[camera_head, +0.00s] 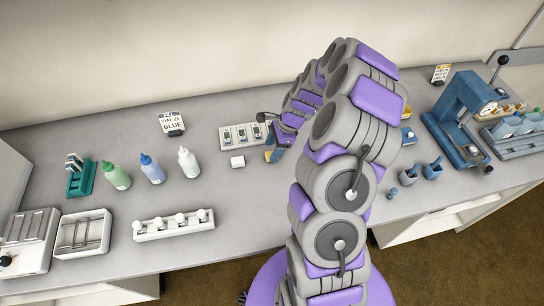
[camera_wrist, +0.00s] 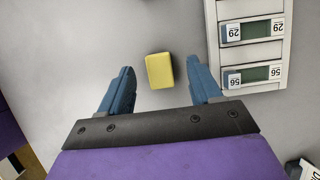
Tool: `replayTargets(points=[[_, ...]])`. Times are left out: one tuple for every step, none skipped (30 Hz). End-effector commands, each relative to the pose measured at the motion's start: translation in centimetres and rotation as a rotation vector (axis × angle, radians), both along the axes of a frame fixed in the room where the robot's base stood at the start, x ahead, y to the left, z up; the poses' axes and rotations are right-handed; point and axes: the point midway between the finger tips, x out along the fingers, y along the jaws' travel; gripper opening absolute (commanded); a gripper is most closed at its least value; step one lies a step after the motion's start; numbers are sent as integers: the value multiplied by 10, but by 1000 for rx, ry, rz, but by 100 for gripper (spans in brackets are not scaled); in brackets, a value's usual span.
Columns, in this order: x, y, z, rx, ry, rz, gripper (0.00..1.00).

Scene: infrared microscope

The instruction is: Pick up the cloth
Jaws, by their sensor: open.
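A small yellow folded cloth or pad (camera_wrist: 159,70) lies on the grey bench top in the wrist view. It appears between the two blue fingertips of my gripper (camera_wrist: 161,76), with a gap on each side. The fingers are apart and hold nothing. How far above the bench the fingertips are is hard to tell. A yellow patch shows beside the fingers there, mostly covered by the gripper.
A white rack (camera_wrist: 252,8) with labelled slots is close to the right finger; it also shows in the head view (camera_head: 230,140). Several bottles (camera_head: 152,169), a white strip with knobs (camera_head: 173,231) and a sign (camera_head: 172,123) stand left. A blue press (camera_head: 460,105) stands right.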

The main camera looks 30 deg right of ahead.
Motion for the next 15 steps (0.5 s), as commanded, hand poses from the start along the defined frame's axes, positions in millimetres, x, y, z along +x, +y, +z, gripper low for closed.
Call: replayTargets(points=[[0,3,-10,1,3,1,64],[0,5,-14,1,3,1,64],[1,7,-19,1,4,2,64],[1,8,-22,1,3,2,64],[1,9,-24,1,3,2,64],[1,10,-25,0,3,1,64],[1,11,-25,0,2,1,64],[1,11,-25,0,2,1,64],[1,11,-25,-2,1,0,64],[1,11,-24,-2,1,0,64],[1,11,-24,-2,1,0,64],[1,10,-24,-2,1,0,64],[1,10,-24,-1,1,0,61],[2,10,-24,-1,1,0,58],[2,10,-24,-1,1,0,54]])
